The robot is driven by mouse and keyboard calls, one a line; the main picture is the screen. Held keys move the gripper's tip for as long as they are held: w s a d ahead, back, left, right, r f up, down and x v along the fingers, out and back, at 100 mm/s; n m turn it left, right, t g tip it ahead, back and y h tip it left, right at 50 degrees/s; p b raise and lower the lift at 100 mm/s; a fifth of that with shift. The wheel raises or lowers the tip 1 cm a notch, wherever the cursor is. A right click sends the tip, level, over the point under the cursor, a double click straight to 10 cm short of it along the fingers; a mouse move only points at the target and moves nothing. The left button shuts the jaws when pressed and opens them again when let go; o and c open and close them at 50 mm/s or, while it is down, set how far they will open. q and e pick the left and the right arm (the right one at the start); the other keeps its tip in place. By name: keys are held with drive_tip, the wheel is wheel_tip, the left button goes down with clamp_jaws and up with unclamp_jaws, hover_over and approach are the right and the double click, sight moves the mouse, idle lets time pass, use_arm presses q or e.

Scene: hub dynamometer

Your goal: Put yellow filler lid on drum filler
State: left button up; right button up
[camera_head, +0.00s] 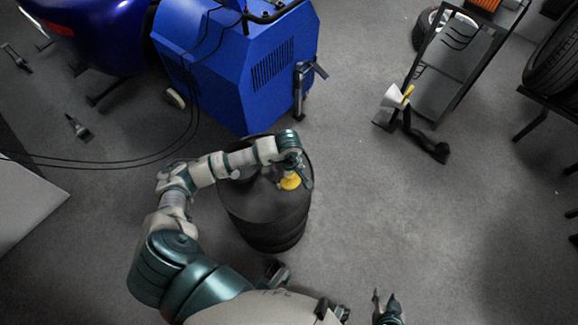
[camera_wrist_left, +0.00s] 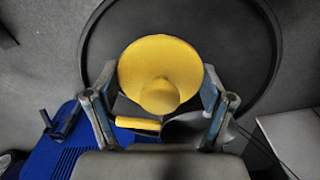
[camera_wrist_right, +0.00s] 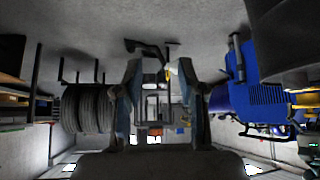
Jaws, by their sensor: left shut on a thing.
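The yellow filler lid (camera_head: 290,182) is over the top of the black drum (camera_head: 262,217). My left gripper (camera_head: 293,178) is shut on the lid, and in the left wrist view the round yellow lid (camera_wrist_left: 158,62) sits between the two fingers. The drum's dark rim (camera_wrist_left: 272,40) curves around it there. The drum filler opening is not clearly visible, and I cannot tell whether the lid touches the drum. My right gripper (camera_head: 385,300) is at the bottom of the head view, away from the drum. Its fingers (camera_wrist_right: 163,82) are apart and empty in the right wrist view.
A blue machine (camera_head: 245,65) stands just behind the drum. A grey rack (camera_head: 450,65) stands at the upper right, with a white funnel-like item (camera_head: 392,97) beside it. Cables (camera_head: 110,166) run along the floor at left. The floor right of the drum is clear.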

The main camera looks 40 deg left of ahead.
use_arm(q)
drive_tip(key=w+a, duration=0.2)
drive_tip(key=w, duration=0.1)
drive_tip(key=w+a, duration=0.1)
drive_tip(key=shift+w+a+f+b, duration=0.4)
drive_tip(key=shift+w+a, duration=0.1)
drive_tip(key=shift+w, duration=0.15)
wheel_tip(320, 180, down, 3)
drive_tip(key=shift+b, duration=0.45)
drive_tip(key=shift+f, duration=0.2)
use_arm(e)
drive_tip(key=w+a+r+t+y, duration=0.1)
drive_tip(key=w+a+r+t, duration=0.1)
drive_tip(key=w+r+t, duration=0.1)
drive_tip(key=shift+w+t, duration=0.6)
drive_tip(key=shift+w, duration=0.6)
use_arm(q)
drive_tip(key=shift+a, duration=0.1)
use_arm(e)
drive_tip(key=shift+a+r, duration=0.1)
drive_tip(key=shift+r, duration=0.05)
use_arm(q)
drive_tip(key=o, duration=0.9)
use_arm(e)
drive_tip(key=shift+w, duration=0.1)
